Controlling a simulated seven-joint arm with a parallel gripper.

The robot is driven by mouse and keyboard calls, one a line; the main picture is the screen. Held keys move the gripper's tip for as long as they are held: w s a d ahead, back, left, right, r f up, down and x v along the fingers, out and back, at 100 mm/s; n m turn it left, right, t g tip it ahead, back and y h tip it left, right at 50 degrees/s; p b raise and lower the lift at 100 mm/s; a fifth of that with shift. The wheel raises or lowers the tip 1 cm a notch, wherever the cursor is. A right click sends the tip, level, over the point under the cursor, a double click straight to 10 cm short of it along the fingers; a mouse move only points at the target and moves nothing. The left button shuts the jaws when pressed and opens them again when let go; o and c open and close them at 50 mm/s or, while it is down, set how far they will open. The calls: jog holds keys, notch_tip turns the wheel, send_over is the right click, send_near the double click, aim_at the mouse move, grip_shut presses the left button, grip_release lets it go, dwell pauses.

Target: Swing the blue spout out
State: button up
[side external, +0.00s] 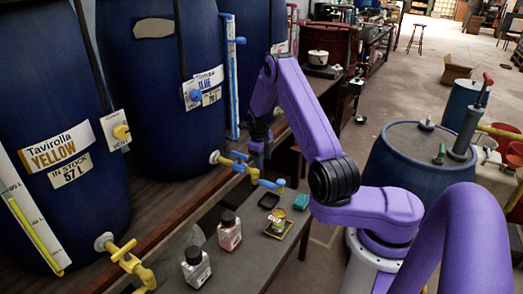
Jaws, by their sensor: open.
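The blue vat (165,70) stands on the wooden bench at the back, labelled BLUE. A tap of yellow and blue parts comes out low on its front. The blue spout (270,184) is at the outer end of this tap, over the small grey table. My gripper (257,158) points down just above and behind the tap, close to the spout. Its jaws are open and small in this view. I cannot tell whether a finger touches the tap.
The yellow vat (50,110) with its yellow tap (125,255) stands at left. A blue drum (405,160) stands at right.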

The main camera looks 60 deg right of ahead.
jog(key=shift+a+r, duration=0.25)
jog(key=shift+r, duration=0.9)
jog(key=shift+a+r, duration=0.25)
jog(key=shift+r, duration=0.85)
jog(key=w+a+r+n, duration=0.3)
jog(key=a+r+n, duration=0.1)
jog(key=a+n, duration=0.25)
jog(key=w+a+r+n, duration=0.2)
jog(key=a+r+n, duration=0.1)
jog(key=a+n, duration=0.3)
jog(key=s+a+r+n+t+y, duration=0.1)
jog(key=s+a+r+n, duration=0.15)
jog(key=a+n, duration=0.3)
jog(key=s+a+r+n, duration=0.1)
jog(key=a+r+n, duration=0.25)
jog(key=a, duration=0.35)
jog(key=s+a+r+n+y, duration=0.1)
jog(key=s+a+n, duration=0.3)
jog(key=s+n, duration=0.25)
jog(key=s+a+r+n, duration=0.2)
jog(key=s+a+n, duration=0.1)
jog(key=s+n, duration=0.35)
jog(key=s+d+n, duration=0.1)
jog(key=s+n, duration=1.3)
jog(key=s, duration=0.5)
jog(key=shift+d+r+g+y, duration=0.3)
jog(key=shift+d+r+g, duration=0.05)
jog(key=shift+r+g, duration=0.1)
